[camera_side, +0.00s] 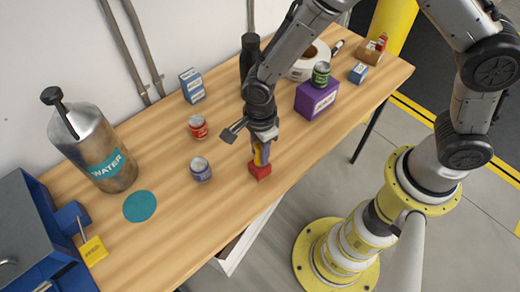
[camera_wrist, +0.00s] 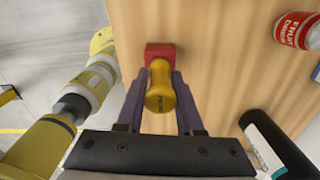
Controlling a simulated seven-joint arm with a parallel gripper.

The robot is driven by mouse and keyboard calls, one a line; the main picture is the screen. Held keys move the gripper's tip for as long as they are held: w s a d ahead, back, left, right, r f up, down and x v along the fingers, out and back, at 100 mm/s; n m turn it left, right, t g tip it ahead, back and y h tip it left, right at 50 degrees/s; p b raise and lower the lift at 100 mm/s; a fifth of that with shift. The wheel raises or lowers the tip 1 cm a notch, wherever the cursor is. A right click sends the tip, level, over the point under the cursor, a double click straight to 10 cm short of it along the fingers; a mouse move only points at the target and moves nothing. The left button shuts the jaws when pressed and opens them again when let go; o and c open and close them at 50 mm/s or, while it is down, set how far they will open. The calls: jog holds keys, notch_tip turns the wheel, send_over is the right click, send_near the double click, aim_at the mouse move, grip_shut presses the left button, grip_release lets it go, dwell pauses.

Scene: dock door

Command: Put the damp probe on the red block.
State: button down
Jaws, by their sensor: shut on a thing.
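The damp probe (camera_wrist: 160,92) is a yellow, round-ended piece between the two purple fingers of my gripper (camera_wrist: 162,78). In the side view, a strip of the yellow probe (camera_side: 257,157) shows at my gripper (camera_side: 262,155), which points down. The fingers are shut on it. The red block (camera_side: 259,170) sits on the table near the front edge, directly below the fingers. In the wrist view, the red block (camera_wrist: 158,50) shows just past the probe's far end, partly covered by it. I cannot tell whether the probe touches the block.
A blue can (camera_side: 200,169) and a red can (camera_side: 198,127) stand left of my gripper. A purple box (camera_side: 316,99) with a green can (camera_side: 321,73) on top is to the right. A metal water tank (camera_side: 96,150) and a teal disc (camera_side: 139,206) are at the left.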

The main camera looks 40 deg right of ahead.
jog(key=shift+f, duration=0.15)
jog(key=c, duration=0.5)
grip_release()
jog(key=shift+c, duration=0.2)
